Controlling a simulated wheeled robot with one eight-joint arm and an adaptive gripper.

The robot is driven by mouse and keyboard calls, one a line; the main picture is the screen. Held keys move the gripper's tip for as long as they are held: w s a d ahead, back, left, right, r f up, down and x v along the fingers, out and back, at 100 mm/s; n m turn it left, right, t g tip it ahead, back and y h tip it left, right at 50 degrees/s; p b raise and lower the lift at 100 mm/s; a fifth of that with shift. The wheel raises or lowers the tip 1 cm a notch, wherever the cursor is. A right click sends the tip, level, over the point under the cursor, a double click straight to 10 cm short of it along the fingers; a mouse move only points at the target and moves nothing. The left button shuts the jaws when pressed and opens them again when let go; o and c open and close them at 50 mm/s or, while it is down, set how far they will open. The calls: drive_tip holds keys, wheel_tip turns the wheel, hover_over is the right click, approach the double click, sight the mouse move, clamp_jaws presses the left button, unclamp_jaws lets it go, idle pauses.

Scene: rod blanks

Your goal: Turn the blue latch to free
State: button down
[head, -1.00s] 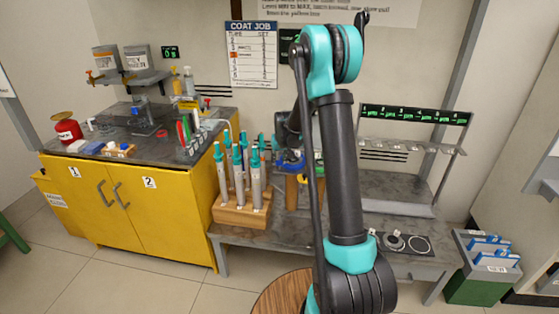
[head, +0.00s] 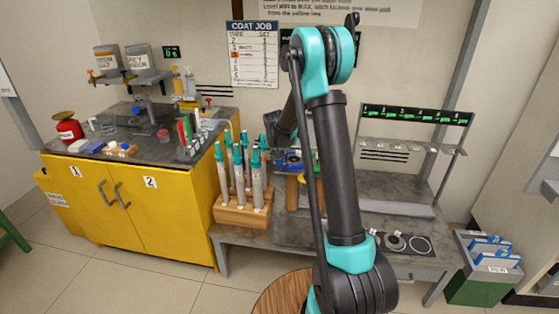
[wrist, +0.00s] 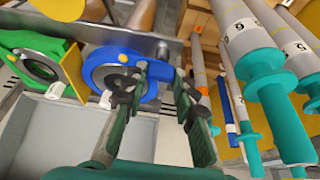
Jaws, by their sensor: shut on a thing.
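The blue latch (wrist: 113,73) is a thick blue ring around a dark round opening in the wrist view, with a yellow dot on top and a blue lever at its right side. My gripper (wrist: 163,80) has its two dark green fingers at that right side, shut on the lever, part of which the fingers hide. In the head view the blue latch (head: 291,158) is a small blue patch on the bench, partly covered by my arm. My gripper is mostly hidden there.
A green ring fitting (wrist: 35,62) with a yellow plate stands left of the latch. Several grey tubes with teal ends (wrist: 270,75) hang close on the right in the wrist view; they stand in a wooden rack (head: 243,213) in the head view.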

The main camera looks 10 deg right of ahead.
drive_tip(key=c, duration=1.2)
unclamp_jaws()
drive_tip(key=v, duration=1.2)
